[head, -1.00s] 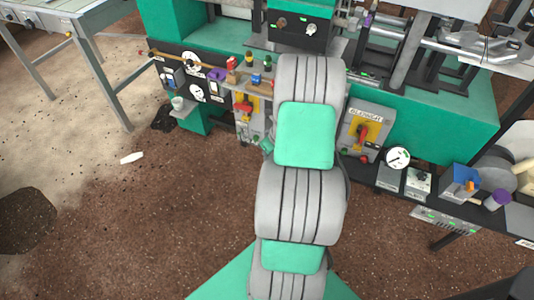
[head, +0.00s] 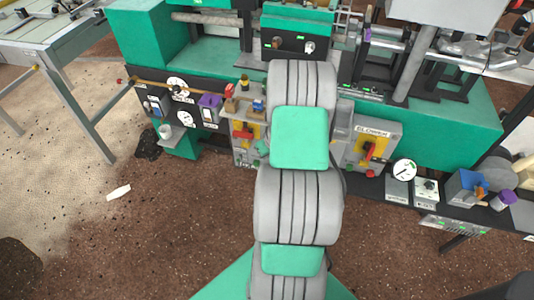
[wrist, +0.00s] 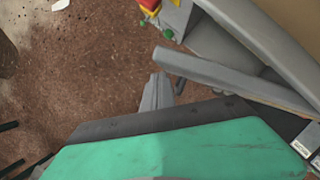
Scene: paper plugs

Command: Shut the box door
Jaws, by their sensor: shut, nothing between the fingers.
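A grey box (head: 388,132) with a yellow panel, a red switch and a label stands right of my arm in the head view. My arm hides its left side. In the wrist view, a grey panel (wrist: 235,75), which looks like the box door, slants across the upper right. Between it and another grey panel (wrist: 265,40) is a recess, so the door looks ajar. My gripper (wrist: 157,92) is shut and empty, just left of the slanting panel's near end. I cannot tell whether they touch. The gripper is hidden behind my arm in the head view.
A second grey box (head: 245,140) with a red and yellow switch stands left of my arm. A gauge (head: 403,170) and a blue box (head: 467,186) stand on the dark shelf at right. A metal table (head: 60,40) is at left. The brown floor in front is open.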

